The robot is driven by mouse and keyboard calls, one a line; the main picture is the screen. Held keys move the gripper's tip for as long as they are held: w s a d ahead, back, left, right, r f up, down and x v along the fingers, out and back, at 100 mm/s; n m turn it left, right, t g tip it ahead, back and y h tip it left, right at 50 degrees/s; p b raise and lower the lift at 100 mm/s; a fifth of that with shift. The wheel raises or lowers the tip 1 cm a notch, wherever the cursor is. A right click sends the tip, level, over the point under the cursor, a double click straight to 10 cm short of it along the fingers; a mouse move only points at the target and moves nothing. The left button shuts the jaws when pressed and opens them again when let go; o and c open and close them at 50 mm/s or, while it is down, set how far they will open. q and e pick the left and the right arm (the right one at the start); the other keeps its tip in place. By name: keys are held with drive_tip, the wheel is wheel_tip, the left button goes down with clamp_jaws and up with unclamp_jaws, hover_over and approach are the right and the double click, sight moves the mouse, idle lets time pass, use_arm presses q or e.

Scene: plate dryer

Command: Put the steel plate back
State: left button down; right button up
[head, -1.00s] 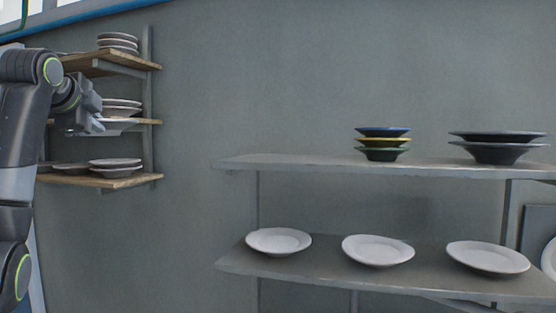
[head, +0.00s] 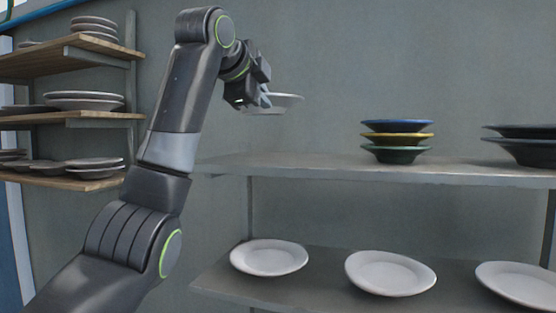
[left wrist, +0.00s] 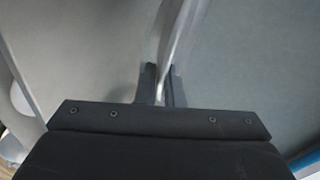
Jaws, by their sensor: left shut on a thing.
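My left gripper (head: 262,98) is shut on a pale grey plate (head: 284,100), which I take to be the steel plate. It holds the plate by its left edge, close to level, in the air above the left end of the grey metal shelf's upper board (head: 310,169). In the left wrist view the plate (left wrist: 180,40) shows edge-on between the two dark fingers (left wrist: 160,88). Part of the plate is hidden behind the gripper. My right gripper is not in view.
A stack of blue, yellow and green bowls (head: 397,141) stands on the upper board, with dark bowls (head: 525,145) farther right. White plates (head: 269,258) lie on the lower board. Wooden wall shelves (head: 90,118) with plate stacks are at left. The upper board's left end is bare.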

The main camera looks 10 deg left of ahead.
sight(267, 162)
use_arm(q)
drive_tip(key=shift+w+d, duration=0.15)
drive_tip(key=shift+d, duration=0.4)
drive_tip(key=shift+d+f, duration=0.15)
drive_tip(key=f, duration=0.2)
drive_tip(key=s+f+p, duration=0.1)
drive_tip(key=shift+a+f, duration=0.3)
drive_tip(key=shift+f, duration=0.05)
drive_tip(key=shift+w+f, duration=0.25)
drive_tip(key=shift+f, duration=0.4)
drive_tip(key=shift+d+f+p, duration=0.15)
drive_tip(key=shift+f+p, duration=0.2)
drive_tip(key=shift+f, duration=0.1)
drive_tip(key=shift+s+f+p, duration=0.1)
drive_tip(key=shift+f+p, duration=0.3)
drive_tip(key=shift+f, duration=1.35)
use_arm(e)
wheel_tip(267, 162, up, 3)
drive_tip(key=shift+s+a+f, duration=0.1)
